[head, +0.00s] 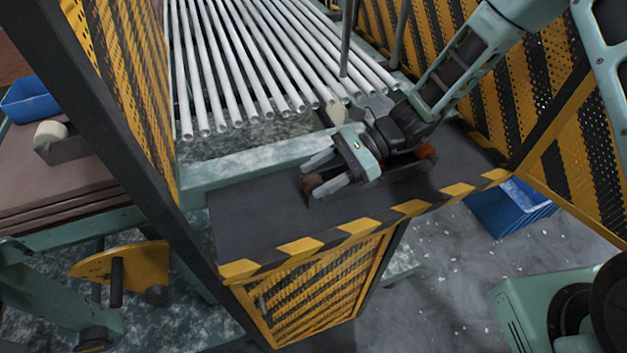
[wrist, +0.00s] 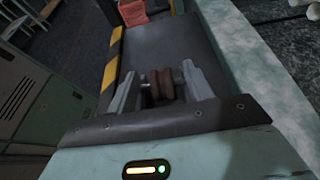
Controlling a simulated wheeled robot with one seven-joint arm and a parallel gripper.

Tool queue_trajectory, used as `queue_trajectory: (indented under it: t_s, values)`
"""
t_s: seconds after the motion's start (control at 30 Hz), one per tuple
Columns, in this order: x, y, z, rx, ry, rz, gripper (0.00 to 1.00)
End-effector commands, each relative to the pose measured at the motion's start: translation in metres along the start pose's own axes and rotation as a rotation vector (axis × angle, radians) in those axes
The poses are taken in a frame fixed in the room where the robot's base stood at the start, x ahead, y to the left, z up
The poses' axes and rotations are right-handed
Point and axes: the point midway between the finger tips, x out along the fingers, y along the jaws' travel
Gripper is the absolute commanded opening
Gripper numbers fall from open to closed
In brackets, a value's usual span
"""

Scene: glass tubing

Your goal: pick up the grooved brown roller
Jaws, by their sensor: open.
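The grooved brown roller (wrist: 161,86) sits on the dark table top in the wrist view, in a small holder with metal pins at its sides. My gripper (wrist: 162,73) is open, with one pale finger on each side of the roller and visible gaps between. In the head view my gripper (head: 313,177) is low over the dark table (head: 245,217). A brown part of the roller (head: 313,181) shows between the fingers; the rest is hidden behind them. Whether the fingers reach down to the holder cannot be told.
A red-orange box (wrist: 132,12) stands at the table's far end in the wrist view. White glass tubes (head: 235,65) lie behind the table. Striped perforated guards (head: 130,80) flank it at left and right. Blue bins (head: 510,208) stand on the floor at right.

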Motion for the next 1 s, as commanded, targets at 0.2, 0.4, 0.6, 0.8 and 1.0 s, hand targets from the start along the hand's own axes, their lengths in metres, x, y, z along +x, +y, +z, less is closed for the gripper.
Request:
queue_trajectory:
  t_s: [0.2, 0.4, 0.6, 0.8, 1.0]
  values:
    - [0.0, 0.0, 0.0, 0.0, 0.0, -0.001, 0.43]
    - [0.0, 0.0, 0.0, 0.0, 0.0, -0.001, 0.02]
    - [0.0, 0.0, 0.0, -0.001, 0.0, -0.001, 0.02]
    - [-0.004, -0.001, 0.007, -0.003, 0.0, -0.002, 0.02]
    - [-0.014, -0.001, 0.03, -0.005, 0.001, -0.004, 0.02]
